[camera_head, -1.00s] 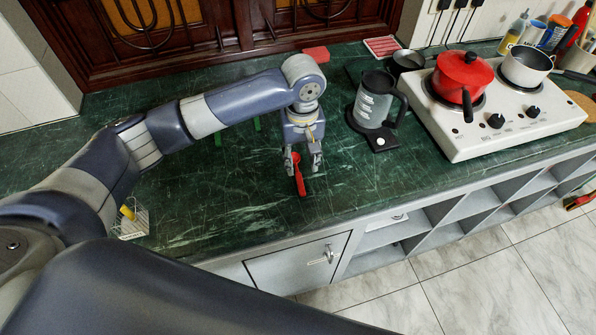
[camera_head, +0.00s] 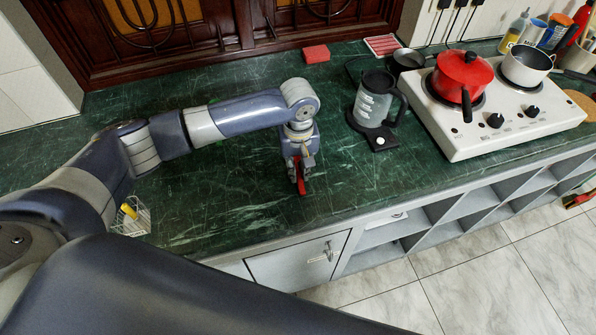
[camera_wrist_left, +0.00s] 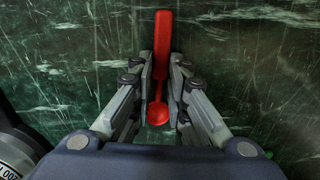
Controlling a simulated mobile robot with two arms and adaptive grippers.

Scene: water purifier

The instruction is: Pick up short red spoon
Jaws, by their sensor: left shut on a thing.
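The short red spoon (camera_head: 301,186) lies on the green counter near its front edge. In the left wrist view the spoon (camera_wrist_left: 162,45) has its flat handle toward the top and its round bowl between the finger pads. My left gripper (camera_head: 299,175) points down at the counter. In the left wrist view the left gripper (camera_wrist_left: 161,85) is shut on the spoon's narrow part near the bowl. In the head view my fingers hide much of the spoon. My right gripper is not in view.
A grey electric kettle (camera_head: 374,100) stands to the right on its dark base. A white two-burner stove (camera_head: 490,130) holds a red pot (camera_head: 462,77) and a white pot (camera_head: 527,64). A red block (camera_head: 316,54) lies at the back. The counter around the spoon is clear.

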